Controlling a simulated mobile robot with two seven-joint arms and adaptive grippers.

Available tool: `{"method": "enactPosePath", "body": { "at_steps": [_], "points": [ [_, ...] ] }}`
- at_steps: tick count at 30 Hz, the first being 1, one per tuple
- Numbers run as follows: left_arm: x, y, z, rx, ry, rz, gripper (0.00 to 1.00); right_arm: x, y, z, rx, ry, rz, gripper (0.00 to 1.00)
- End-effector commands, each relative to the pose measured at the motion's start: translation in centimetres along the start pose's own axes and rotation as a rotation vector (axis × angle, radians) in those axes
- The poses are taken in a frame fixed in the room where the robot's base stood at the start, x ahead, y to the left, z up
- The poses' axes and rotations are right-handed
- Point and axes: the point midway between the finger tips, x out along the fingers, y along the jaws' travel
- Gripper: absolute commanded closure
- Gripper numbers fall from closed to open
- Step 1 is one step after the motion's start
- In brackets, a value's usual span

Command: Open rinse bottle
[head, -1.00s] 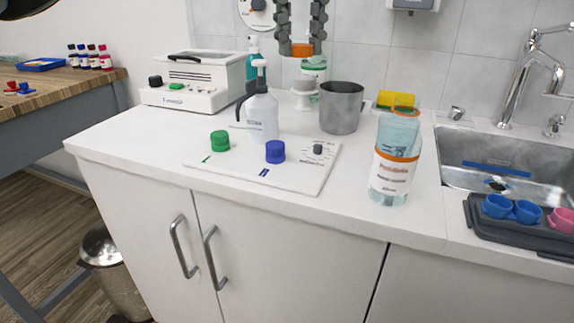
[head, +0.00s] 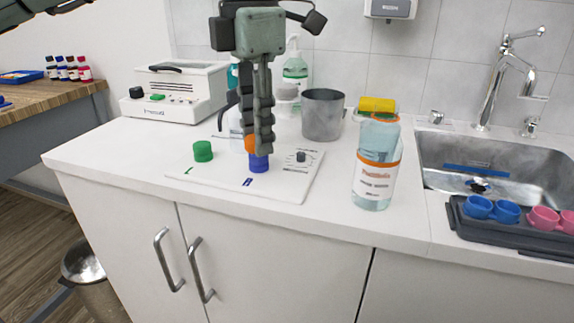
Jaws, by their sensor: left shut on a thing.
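The rinse bottle (head: 372,186) is clear with pale blue liquid and an orange-edged label. It stands upright on the counter right of the white board, with an orange ring at its top and no cap seen on it. My left gripper (head: 260,147) points down over the board, well left of the bottle. It is shut on an orange cap (head: 250,145), partly hidden by the fingers. A blue cap (head: 258,164) on the board shows just below the fingertips; I cannot tell whether they touch. My right gripper is not in view.
A metal beaker (head: 322,118) stands behind. A white device (head: 172,100) is at left, a sink (head: 470,160) and a dark tray with cups (head: 470,225) at right. The front counter is clear.

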Motion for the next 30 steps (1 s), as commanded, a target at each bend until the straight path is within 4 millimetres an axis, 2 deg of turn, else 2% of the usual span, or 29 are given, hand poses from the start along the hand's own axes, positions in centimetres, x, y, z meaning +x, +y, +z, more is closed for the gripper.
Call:
{"method": "enactPosePath", "body": {
  "at_steps": [3, 9, 13, 20, 30],
  "points": [
    [1.4, -0.9, 2.2, 0.002, 0.002, 0.000, 1.00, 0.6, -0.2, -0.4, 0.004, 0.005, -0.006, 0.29],
    [2.5, -1.5, 3.9, -0.002, 0.000, 0.000, 1.00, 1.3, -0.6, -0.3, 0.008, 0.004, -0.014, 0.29],
    [3.5, -1.5, 4.0, -0.003, 0.001, -0.001, 1.00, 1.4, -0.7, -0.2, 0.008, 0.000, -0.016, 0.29],
    [6.5, -1.5, 3.9, -0.004, 0.000, -0.001, 1.00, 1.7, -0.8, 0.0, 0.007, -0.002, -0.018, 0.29],
    [6.8, -1.5, 4.0, -0.004, -0.002, 0.000, 1.00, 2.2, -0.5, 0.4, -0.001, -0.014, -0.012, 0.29]
  ]
}}
